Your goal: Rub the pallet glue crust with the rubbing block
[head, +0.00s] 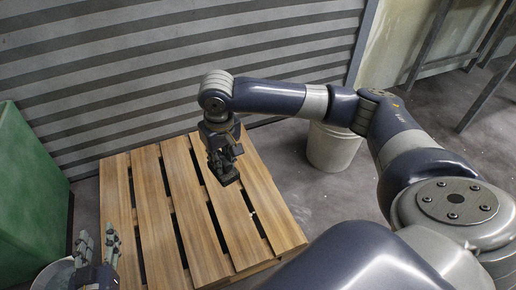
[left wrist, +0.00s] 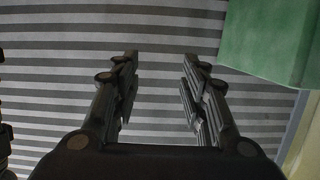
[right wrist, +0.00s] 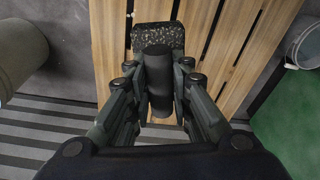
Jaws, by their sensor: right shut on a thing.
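The wooden pallet (head: 130,215) lies on the floor below my right arm; its slats also show in the right wrist view (right wrist: 238,60). My right gripper (head: 222,165) is over the pallet's far part, shut on the dark handle of the rubbing block (right wrist: 158,37). The block's speckled dark plate shows beyond the fingers in the right wrist view. I cannot tell whether it touches the slats. I cannot make out the glue crust on the pallet. My left gripper (head: 97,243) is open and empty at the lower left, and its spread fingers show in the left wrist view (left wrist: 160,90).
A green container (head: 28,185) stands left of the pallet. A pale pail (head: 333,148) stands behind it on the right. Another pail (head: 55,275) is partly behind my left gripper. A ribbed shutter wall (head: 150,60) closes the back. Metal legs stand at the upper right.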

